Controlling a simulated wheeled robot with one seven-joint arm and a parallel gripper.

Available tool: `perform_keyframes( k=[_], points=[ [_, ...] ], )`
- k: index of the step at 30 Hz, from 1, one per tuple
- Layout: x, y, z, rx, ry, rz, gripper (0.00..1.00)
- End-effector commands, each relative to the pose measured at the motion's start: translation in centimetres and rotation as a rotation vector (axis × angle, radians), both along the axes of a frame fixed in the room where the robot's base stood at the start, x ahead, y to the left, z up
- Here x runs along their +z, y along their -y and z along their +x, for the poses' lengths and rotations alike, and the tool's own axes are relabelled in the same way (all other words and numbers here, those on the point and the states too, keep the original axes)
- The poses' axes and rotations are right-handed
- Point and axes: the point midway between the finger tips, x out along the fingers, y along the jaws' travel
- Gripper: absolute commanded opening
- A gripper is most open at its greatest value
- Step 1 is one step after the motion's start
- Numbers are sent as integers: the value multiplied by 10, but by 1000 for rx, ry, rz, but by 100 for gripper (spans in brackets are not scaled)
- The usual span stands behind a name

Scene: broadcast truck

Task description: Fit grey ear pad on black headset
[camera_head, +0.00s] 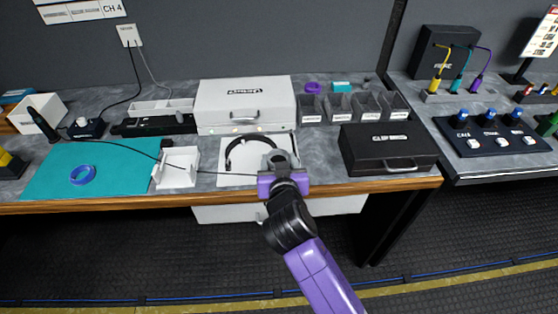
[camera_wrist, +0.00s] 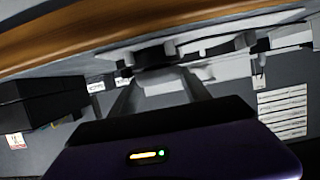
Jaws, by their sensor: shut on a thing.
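The black headset (camera_head: 236,146) lies on a white tray (camera_head: 228,180) near the bench's front edge, its band arching toward the back. My gripper (camera_head: 278,160) is over the right end of the headset and hides that ear cup. It is shut on a grey piece, apparently the grey ear pad, mostly hidden by the fingers. In the wrist view, my two fingers (camera_wrist: 160,92) close around a pale grey piece, with a dark round shape (camera_wrist: 155,55) just beyond it. I cannot tell whether the pad touches the headset.
A white case (camera_head: 245,100) stands behind the tray. A black case (camera_head: 388,150) is to the right, a small white open box (camera_head: 176,168) to the left. Grey bins (camera_head: 340,107) line the back. A blue ring (camera_head: 83,175) lies on a teal mat (camera_head: 110,160).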

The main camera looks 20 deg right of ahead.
Motion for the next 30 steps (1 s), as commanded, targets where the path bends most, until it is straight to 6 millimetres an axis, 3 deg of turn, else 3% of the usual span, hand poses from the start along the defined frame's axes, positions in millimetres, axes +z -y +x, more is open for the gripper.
perform_keyframes(
  k=[30],
  points=[
    [8,-1,1,1,-1,1,18]
  ],
)
